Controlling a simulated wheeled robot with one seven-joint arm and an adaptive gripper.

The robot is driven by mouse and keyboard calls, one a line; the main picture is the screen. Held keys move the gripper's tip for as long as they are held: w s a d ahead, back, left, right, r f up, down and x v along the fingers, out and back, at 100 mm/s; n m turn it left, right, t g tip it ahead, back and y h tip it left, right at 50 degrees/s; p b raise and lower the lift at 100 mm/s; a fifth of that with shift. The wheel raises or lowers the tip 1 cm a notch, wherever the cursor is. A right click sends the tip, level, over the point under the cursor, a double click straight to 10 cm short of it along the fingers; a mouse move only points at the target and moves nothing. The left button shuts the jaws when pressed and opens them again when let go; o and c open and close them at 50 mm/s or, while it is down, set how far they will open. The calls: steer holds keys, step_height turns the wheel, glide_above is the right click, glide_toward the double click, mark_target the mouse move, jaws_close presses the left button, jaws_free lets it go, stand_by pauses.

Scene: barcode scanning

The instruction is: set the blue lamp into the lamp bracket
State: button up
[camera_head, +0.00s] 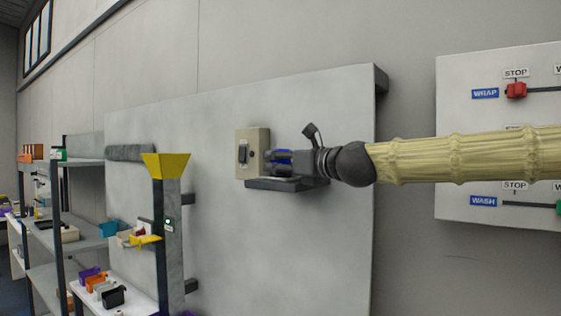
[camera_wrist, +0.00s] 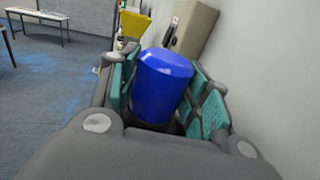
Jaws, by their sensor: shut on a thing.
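In the head view my gripper (camera_head: 292,163) reaches in from the right, shut on the lamp, and only a little blue (camera_head: 283,156) shows. The gripper is at a dark shelf-like ledge (camera_head: 270,184) on the grey panel, beside a beige switch box (camera_head: 252,153). The box also shows behind the lamp in the wrist view (camera_wrist: 192,27). I cannot tell which part is the lamp bracket, or whether the lamp touches the ledge.
Shelves (camera_head: 75,240) with small coloured bins stand further left. A white board (camera_head: 490,90) with WRAP and WASH sliders is on the right wall, partly behind my arm.

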steer(key=o, duration=1)
steer(key=shift+w+f, duration=0.15)
steer(key=shift+w, duration=0.05)
steer(key=shift+o, duration=0.2)
steer(key=shift+s, duration=0.1)
steer(key=shift+r, duration=0.3)
steer(key=shift+s+d+f, duration=0.1)
steer(key=shift+d+f, duration=0.1)
steer(key=shift+d, duration=0.05)
steer(key=b+v, duration=0.4)
steer(key=v, duration=0.7)
steer(key=shift+s, duration=0.25)
steer(key=shift+d+r, duration=0.1)
steer(key=shift+d, duration=0.05)
